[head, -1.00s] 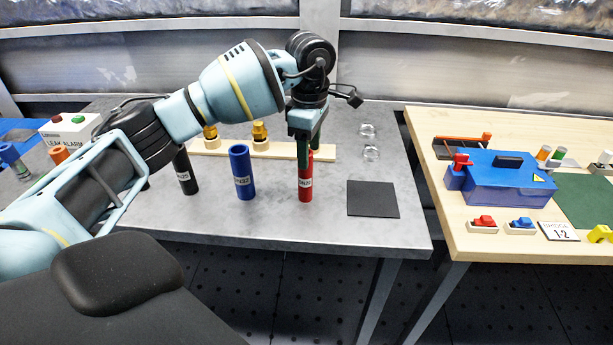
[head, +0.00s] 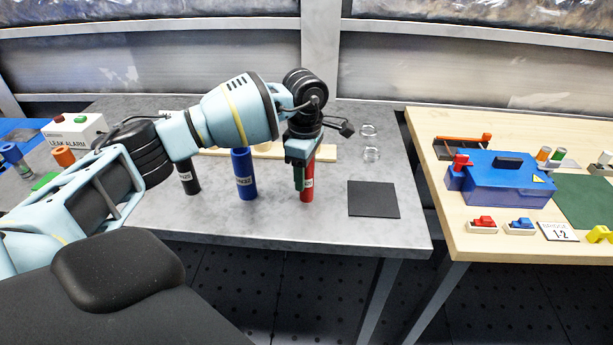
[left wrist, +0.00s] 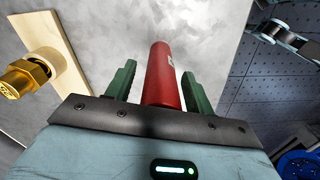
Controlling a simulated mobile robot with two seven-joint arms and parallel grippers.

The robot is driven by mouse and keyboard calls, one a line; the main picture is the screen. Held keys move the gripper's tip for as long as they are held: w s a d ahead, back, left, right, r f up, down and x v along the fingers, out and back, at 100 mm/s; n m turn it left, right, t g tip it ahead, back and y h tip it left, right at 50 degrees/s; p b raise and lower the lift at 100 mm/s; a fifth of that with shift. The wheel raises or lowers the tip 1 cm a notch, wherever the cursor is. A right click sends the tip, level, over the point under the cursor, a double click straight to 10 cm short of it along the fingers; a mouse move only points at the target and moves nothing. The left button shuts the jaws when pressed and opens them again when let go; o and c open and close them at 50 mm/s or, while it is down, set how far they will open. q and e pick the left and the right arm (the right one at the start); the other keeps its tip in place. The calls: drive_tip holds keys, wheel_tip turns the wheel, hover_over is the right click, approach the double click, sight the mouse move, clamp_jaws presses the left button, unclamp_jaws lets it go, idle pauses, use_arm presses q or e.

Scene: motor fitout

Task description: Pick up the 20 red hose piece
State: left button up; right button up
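The red hose piece (head: 307,187) stands upright on the grey table, with a white label partly showing. My left gripper (head: 300,180) is at it, pointing down, and hides part of its upper body. In the left wrist view, the red hose piece (left wrist: 163,75) lies between the two green fingers of the left gripper (left wrist: 157,85). The fingers are apart, with a small gap visible on each side of the hose. My right gripper is not in view.
A blue hose piece (head: 243,178) and a black hose piece (head: 188,178) stand to the left. A black square mat (head: 373,199) lies to the right. Clear rings (head: 371,153) are behind it. A brass fitting (left wrist: 25,77) on a wooden strip is close by.

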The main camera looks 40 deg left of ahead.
use_arm(q)
drive_tip(key=c, duration=1)
drive_tip(key=shift+r, duration=0.1)
drive_tip(key=shift+r, duration=0.55)
drive_tip(key=s+d+r, duration=0.1)
drive_tip(key=s, duration=0.4)
drive_tip(key=s+d+r, duration=0.1)
drive_tip(key=s+d, duration=0.1)
drive_tip(key=s, duration=0.3)
drive_tip(key=s+d+r+b, duration=0.1)
drive_tip(key=s+d, duration=0.1)
drive_tip(key=s, duration=0.3)
drive_tip(key=shift+s+r, duration=0.1)
drive_tip(key=shift+r, duration=0.25)
